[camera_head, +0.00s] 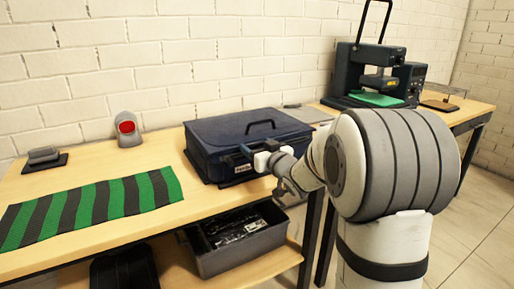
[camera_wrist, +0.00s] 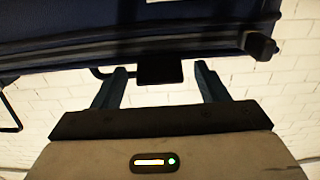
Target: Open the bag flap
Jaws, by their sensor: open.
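My gripper (camera_head: 255,155) is at the bag's front right side. In the wrist view the bag (camera_wrist: 60,55) fills the top, with a long seam along its edge. A black tab (camera_wrist: 160,69) sticks out from that edge. My open gripper (camera_wrist: 163,75) has one finger on each side of the tab, with gaps between. I cannot tell whether the fingers touch the bag.
A green and black striped cloth (camera_head: 95,207) lies on the table (camera_head: 150,225) at left. A grey object with a red face (camera_head: 127,128) stands near the wall. A grey bin (camera_head: 235,255) sits on the shelf below. A dark machine (camera_head: 375,75) stands on the table at right.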

